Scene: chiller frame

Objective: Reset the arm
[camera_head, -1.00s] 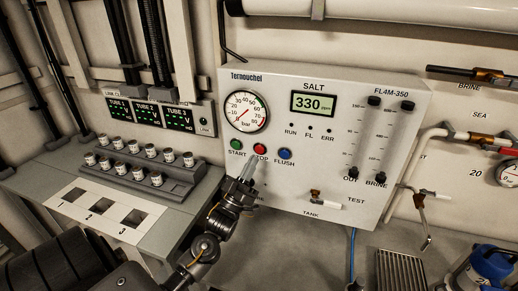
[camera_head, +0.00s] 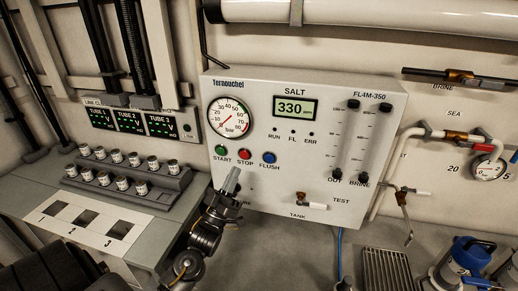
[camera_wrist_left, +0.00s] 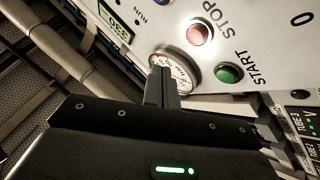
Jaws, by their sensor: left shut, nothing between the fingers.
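My left gripper (camera_head: 231,180) is shut and empty. It is in front of the white chiller panel (camera_head: 310,165), below the green START button (camera_head: 221,151) and the red STOP button (camera_head: 245,154), and appears apart from them. In the left wrist view the shut fingers (camera_wrist_left: 160,80) show against the round gauge, near the STOP button (camera_wrist_left: 198,33) and the START button (camera_wrist_left: 229,74). The blue FLUSH button (camera_head: 268,157) is to the right of STOP. The display (camera_head: 295,107) reads 330. My right gripper is not in view.
A rack of several small vials (camera_head: 130,180) stands at left on a grey bench, behind a white plate with square holes (camera_head: 78,225). A small valve (camera_head: 303,198) sticks out of the panel. Pipes with valves (camera_head: 455,134) are at right, a blue device (camera_head: 468,255) at lower right.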

